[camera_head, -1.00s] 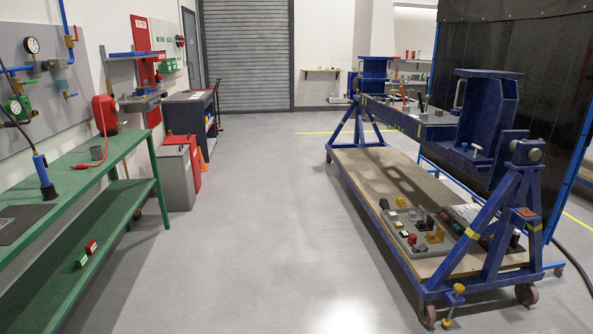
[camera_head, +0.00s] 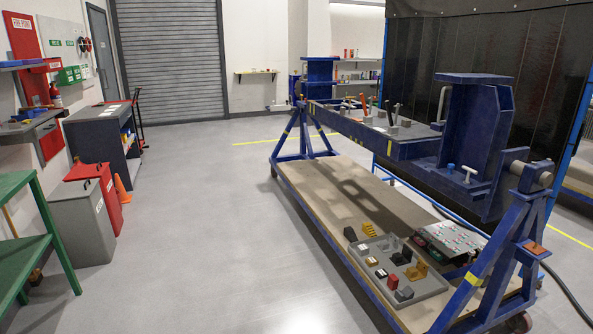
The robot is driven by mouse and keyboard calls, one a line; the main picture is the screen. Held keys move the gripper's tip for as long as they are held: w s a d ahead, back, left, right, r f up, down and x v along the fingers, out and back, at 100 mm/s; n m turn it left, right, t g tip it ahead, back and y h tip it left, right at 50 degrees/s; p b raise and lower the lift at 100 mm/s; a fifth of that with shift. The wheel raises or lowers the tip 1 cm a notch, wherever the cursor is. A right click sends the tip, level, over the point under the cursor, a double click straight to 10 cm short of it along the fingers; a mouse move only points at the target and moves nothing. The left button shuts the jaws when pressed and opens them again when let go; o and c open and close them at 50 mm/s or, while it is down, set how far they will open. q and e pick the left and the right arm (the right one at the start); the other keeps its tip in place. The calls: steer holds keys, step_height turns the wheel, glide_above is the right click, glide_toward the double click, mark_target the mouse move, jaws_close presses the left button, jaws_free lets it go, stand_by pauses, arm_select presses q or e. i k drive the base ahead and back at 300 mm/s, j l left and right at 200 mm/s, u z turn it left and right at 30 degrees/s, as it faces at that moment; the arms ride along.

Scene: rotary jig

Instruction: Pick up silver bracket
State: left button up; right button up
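A grey tray (camera_head: 424,292) with several small parts lies on the wooden lower deck (camera_head: 318,203) of the blue rotary jig. A silver-grey piece (camera_head: 391,244) stands near the tray's back edge and may be the silver bracket; it is too small to tell its shape. Yellow, dark, red and white small parts stand around it. Other grey pieces (camera_head: 392,131) sit on the jig's upper beam. Neither of my grippers is in view.
The blue jig frame (camera_head: 477,131) fills the right side, with a sloped end leg (camera_head: 487,268) near the tray. A green bench (camera_head: 22,262), a grey bin (camera_head: 80,222) and an orange cone (camera_head: 122,191) stand at left. The floor between is clear.

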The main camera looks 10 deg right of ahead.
mark_target(384, 246)
steer(key=i+l+z, duration=0.2)
steer(key=i, duration=0.5)
steer(key=i+z, duration=0.2)
steer(key=i, duration=0.5)
steer(key=i+j+z, duration=0.2)
steer(key=i, duration=0.55)
steer(key=i+j+z, duration=0.2)
steer(key=i, duration=0.5)
steer(key=l, duration=0.1)
